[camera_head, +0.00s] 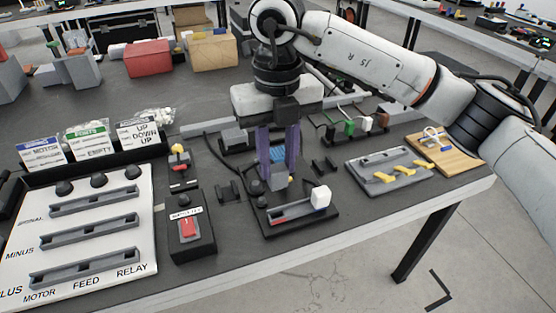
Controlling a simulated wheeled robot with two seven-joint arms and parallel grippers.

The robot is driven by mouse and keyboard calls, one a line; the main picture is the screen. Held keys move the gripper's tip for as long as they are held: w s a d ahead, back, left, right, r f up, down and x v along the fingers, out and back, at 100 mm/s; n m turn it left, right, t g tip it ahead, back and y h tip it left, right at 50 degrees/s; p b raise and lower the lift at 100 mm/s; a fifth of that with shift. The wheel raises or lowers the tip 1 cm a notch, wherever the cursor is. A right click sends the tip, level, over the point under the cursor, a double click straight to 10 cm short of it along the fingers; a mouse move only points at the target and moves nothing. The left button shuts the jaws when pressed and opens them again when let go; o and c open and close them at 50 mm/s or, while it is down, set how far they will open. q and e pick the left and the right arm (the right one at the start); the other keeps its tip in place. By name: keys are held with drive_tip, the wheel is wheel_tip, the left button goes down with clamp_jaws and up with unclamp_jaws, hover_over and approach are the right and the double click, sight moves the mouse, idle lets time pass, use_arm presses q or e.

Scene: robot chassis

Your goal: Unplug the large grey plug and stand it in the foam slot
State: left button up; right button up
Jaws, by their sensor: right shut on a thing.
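My right gripper (278,174) points straight down over the table, its purple fingers shut on the large grey plug (277,183). Only the lower part of the plug shows between and below the fingertips. I cannot pick out the foam slot with certainty. My left gripper is not in view.
A white cube (320,196) stands on the dark base. A red-switch box (192,228) and a labelled white panel (75,240) lie left. A grey tray with yellow pieces (374,181) and a wooden board (457,156) lie right. Colored connectors (350,127) stand behind.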

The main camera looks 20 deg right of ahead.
use_arm(q)
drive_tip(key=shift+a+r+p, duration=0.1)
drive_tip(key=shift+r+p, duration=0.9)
drive_tip(key=shift+p, duration=0.05)
use_arm(e)
drive_tip(key=w+a+f, duration=0.4)
drive_tip(key=w+a, duration=0.5)
drive_tip(key=w, duration=0.3)
drive_tip(key=shift+w+f, duration=0.1)
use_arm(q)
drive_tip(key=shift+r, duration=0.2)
